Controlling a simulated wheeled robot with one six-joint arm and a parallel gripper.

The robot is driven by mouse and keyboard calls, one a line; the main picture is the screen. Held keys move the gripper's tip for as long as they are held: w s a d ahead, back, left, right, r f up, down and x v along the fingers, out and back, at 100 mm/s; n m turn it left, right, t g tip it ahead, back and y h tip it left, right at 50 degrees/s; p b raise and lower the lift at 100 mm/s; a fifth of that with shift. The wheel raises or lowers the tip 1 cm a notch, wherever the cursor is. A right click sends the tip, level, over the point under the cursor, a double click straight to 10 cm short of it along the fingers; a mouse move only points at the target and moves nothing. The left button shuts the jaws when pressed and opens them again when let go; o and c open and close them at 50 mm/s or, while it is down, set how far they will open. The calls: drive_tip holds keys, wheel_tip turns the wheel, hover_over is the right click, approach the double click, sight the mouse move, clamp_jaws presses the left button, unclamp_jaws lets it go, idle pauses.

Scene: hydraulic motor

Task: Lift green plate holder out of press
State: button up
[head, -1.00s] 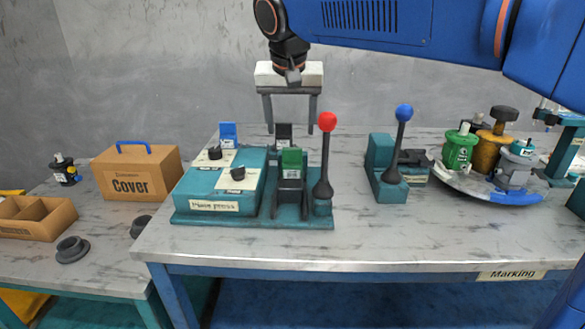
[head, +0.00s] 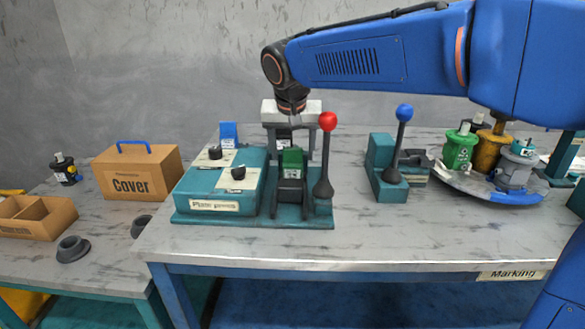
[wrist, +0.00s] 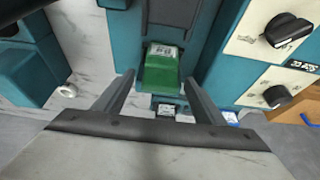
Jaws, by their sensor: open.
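The green plate holder (head: 291,161) sits in the press (head: 290,197), between the teal control box and the red-knobbed lever (head: 325,160). In the wrist view the green plate holder (wrist: 162,68) lies ahead of my gripper, with a white label on its top. My gripper (head: 291,145) hangs behind and above the holder, pointing down. Its fingers (wrist: 160,88) are spread, one on each side of the holder in the wrist picture. They appear empty; whether they touch the holder I cannot tell.
A teal control box (head: 212,190) with black knobs stands left of the press. A blue plate holder (head: 228,134) is behind it. A blue-knobbed lever (head: 400,140) and a tray of motors (head: 490,180) stand to the right. The table front is clear.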

drive_tip(key=c, duration=1.6)
